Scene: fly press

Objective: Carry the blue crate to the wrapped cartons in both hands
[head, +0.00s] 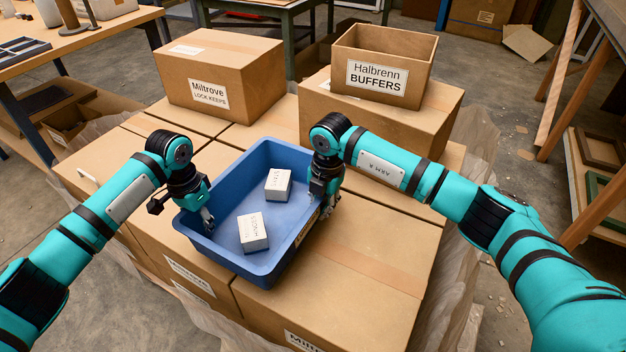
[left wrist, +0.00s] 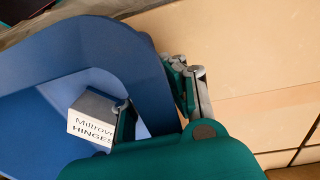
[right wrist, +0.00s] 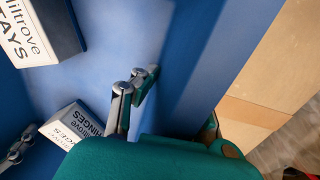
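The blue crate (head: 230,180) is over the cartons on the wrapped stack (head: 345,265), roughly level. I cannot tell whether its base touches them. Two small white-labelled boxes lie inside: the stays box (head: 278,185) and the hinges box (head: 253,233). My left gripper (head: 200,205) is shut on the crate's left wall, one finger inside and one outside; both show in the left wrist view (left wrist: 160,105). My right gripper (head: 325,195) is on the right wall. Its inner finger shows in the right wrist view; the outer one is mostly hidden by the wall.
Behind the crate, a Miltrove lock keeps carton (head: 225,85) and an open Halbrenn buffers box (head: 385,65) on another carton (head: 370,118) stand on the stack. A workbench (head: 85,38) is at left. Bare carton tops lie at front right.

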